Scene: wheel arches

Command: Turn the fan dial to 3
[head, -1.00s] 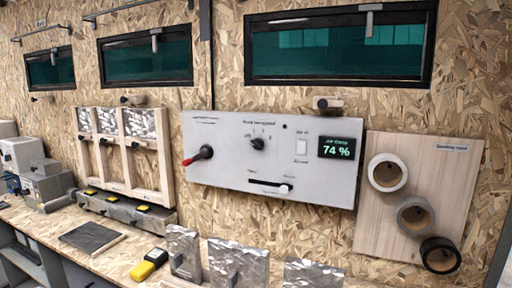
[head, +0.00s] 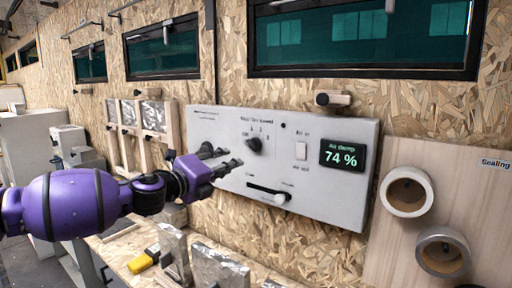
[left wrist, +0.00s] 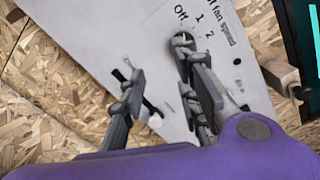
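The fan dial (head: 254,145) is a small dark knob on the white control panel (head: 345,200), below the fan speed label with Off and numbers around it. In the left wrist view the dial (left wrist: 183,40) shows at the tip of the right-hand finger, with Off, 1 and 2 readable. I cannot tell its exact setting. My left gripper (head: 222,158) is open, its two fingers apart and empty, in front of the panel and lower left of the dial in the head view. It also shows in the left wrist view (left wrist: 157,62). My right gripper is out of view.
A slider (head: 268,191) lies below the dial, and a display (head: 342,155) reading 74 % sits to the right. The red-tipped lever is hidden behind my gripper. A wooden board (head: 400,245) with rings stands at right. Metal-faced blocks (head: 218,267) stand on the bench below.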

